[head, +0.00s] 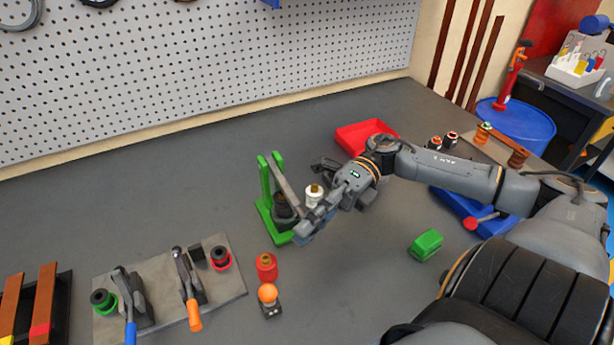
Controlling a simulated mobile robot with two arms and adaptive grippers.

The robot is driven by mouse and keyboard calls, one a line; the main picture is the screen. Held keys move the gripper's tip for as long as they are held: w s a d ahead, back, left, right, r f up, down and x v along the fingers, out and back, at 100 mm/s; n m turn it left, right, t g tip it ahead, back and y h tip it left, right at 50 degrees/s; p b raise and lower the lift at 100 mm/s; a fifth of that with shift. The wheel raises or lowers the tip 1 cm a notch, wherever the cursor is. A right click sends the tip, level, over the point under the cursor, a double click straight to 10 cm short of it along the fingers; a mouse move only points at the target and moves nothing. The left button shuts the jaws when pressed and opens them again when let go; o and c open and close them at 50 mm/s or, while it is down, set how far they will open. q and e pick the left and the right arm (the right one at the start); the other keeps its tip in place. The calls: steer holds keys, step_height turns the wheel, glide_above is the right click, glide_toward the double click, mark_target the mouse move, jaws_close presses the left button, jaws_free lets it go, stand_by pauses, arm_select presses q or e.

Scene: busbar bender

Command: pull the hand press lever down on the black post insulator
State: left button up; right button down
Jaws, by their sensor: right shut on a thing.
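The green hand press (265,190) stands near the middle of the bench. Its grey lever (286,181) slopes down to the right from the top of the green post. The black post insulator (283,208) is at the press base, partly hidden by the lever. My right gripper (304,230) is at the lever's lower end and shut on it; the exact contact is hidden. A white insulator with a brass top (314,194) shows right beside the gripper; I cannot tell whether they touch. My left gripper is out of view.
A red insulator (267,267) and an orange ball on a dark base (267,293) are in front of the press. A grey plate (233,276) with toggle clamps lies front left. A green block (426,244) and red tray (365,134) are right. The bench's back left is clear.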

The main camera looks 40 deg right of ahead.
steer(key=c, duration=1.2)
jaws_free()
steer(key=shift+d+f, duration=0.1)
steer(key=shift+f, duration=0.1)
steer(key=shift+o, duration=0.6)
steer(key=shift+d, duration=0.2)
steer(key=shift+a+r, duration=0.1)
steer(key=shift+a, duration=0.05)
steer(key=shift+r, duration=0.25)
step_height(320, 180, up, 9)
steer(key=shift+r, duration=0.2)
